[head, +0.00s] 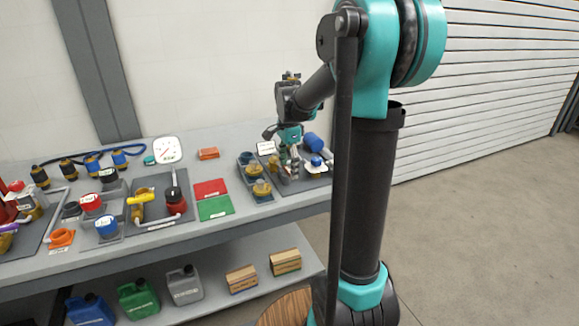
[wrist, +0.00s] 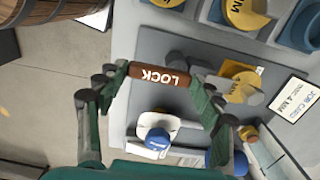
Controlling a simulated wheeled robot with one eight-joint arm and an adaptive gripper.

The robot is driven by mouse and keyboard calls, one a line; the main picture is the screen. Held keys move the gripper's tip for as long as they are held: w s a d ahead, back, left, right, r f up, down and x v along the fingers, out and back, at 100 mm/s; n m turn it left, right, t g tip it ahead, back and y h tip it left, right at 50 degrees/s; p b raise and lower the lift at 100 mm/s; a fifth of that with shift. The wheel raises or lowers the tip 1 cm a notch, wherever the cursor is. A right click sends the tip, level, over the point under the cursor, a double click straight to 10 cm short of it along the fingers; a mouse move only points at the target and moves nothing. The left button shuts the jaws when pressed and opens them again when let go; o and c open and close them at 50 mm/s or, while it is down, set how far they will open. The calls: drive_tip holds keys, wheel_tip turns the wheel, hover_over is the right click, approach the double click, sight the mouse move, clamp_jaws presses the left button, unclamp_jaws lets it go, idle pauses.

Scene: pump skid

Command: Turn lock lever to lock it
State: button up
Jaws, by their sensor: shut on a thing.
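The lock lever (wrist: 160,76) is a brown-red bar with white LOCK lettering, which reads upside down in the wrist view. My gripper (wrist: 160,80) has one finger at each end of the bar and is shut on it. The bar lies across the picture over a grey plate (wrist: 185,50). A grey metal part and a yellow body (wrist: 240,84) lie just right of it, partly behind the right finger. In the head view my gripper (head: 290,165) is low over the right end of the bench, and the lever cannot be made out there.
A blue-topped white part (wrist: 158,138) is close below the lever in the wrist view. A job card (wrist: 297,97) stands at the right. Yellow and blue round parts (wrist: 245,14) are at the top. The bench (head: 225,235) holds several more fittings to the left.

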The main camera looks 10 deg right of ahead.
sight(288, 170)
idle(0.3)
drive_tip(key=o, duration=1.2)
drive_tip(key=shift+c, duration=0.2)
wheel_tip(288, 170, up, 12)
drive_tip(key=s+d+f+n+t, duration=0.2)
drive_tip(key=s+f+n+t, duration=0.2)
drive_tip(key=s+f+n, duration=1.1)
drive_tip(key=s+f, duration=0.7)
drive_tip(key=f, duration=0.1)
drive_tip(key=shift+f+n, duration=0.3)
